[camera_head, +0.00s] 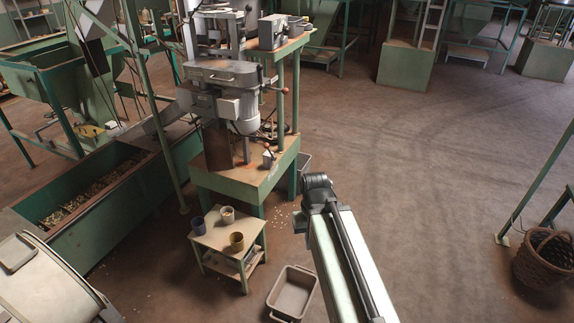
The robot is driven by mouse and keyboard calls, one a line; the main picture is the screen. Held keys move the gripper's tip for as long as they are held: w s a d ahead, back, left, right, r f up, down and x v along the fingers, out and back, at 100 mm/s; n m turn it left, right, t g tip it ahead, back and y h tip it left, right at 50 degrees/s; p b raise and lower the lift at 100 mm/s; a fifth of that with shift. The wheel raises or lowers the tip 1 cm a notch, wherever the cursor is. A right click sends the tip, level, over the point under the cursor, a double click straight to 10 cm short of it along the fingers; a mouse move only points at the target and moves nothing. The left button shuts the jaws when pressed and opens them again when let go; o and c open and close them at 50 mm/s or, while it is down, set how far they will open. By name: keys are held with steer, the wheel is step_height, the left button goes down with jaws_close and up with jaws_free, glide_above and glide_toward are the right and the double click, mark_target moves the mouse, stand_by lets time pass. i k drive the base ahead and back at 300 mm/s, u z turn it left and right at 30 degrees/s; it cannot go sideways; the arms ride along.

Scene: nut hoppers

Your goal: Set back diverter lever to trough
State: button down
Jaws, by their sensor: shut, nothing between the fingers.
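A lever with a red knob (285,90) sticks out from the right side of the grey machine (222,72). A second, smaller lever with a red knob (267,146) stands on a small light box on the green bench. I cannot tell which of them is the back diverter lever, or how it is set. A long green trough (112,219) with nuts in its bottom lies left of the bench. My arm reaches up from the bottom edge, ending in a dark joint right of the bench and apart from both levers. My gripper's fingers do not show.
A small table (228,243) with several cups stands before the green bench (232,185). A grey bin (291,293) lies on the floor beside my arm. A wicker basket (541,258) stands at the far right. The floor between is open.

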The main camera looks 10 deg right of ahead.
mark_target(267, 145)
steer(key=z, duration=5.65)
steer(key=k, duration=0.9)
steer(key=u, duration=5.75)
